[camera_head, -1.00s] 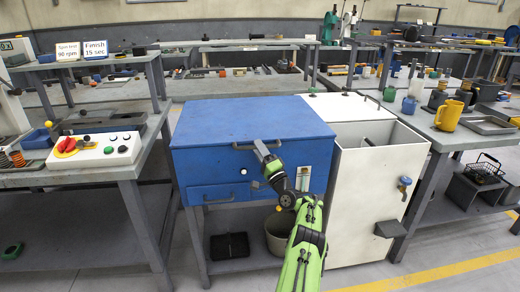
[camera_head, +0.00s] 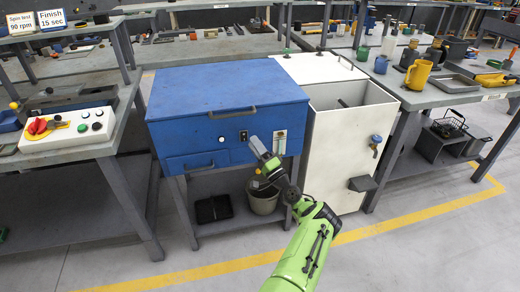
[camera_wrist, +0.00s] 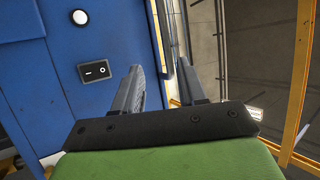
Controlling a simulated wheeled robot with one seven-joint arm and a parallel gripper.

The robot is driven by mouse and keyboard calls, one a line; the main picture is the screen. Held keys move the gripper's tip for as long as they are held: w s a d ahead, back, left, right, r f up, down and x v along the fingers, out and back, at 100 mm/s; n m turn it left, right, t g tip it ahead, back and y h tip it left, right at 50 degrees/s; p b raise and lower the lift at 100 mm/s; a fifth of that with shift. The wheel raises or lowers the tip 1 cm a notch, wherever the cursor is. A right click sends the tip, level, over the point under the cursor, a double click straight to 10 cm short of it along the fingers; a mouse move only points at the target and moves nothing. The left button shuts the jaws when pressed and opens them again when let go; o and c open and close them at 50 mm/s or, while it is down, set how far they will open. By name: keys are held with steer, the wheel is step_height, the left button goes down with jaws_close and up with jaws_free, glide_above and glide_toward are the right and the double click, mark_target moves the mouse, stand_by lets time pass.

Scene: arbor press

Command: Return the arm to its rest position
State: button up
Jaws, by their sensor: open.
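My gripper (camera_head: 262,150) is in front of the blue cabinet (camera_head: 225,105), close to the right part of its front face. In the wrist view my gripper (camera_wrist: 165,85) has its two dark fingers apart with nothing between them. A black rocker switch (camera_wrist: 95,71) and a round white button (camera_wrist: 79,17) sit on the blue front to the left of the fingers. My green arm reaches in from the bottom of the head view. The cabinet's handle (camera_head: 232,113) is on the upper front edge, and the lid looks shut.
A white cabinet with an open-topped bin (camera_head: 345,135) stands right of the blue one. A grey bucket (camera_head: 263,197) and a black tray (camera_head: 214,208) are on the shelf below. A control box (camera_head: 68,130) is on the left bench. The floor in front (camera_head: 400,240) is clear.

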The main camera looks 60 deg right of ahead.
steer(key=v, duration=0.3)
steer(key=shift+w, duration=0.1)
stand_by(0.4)
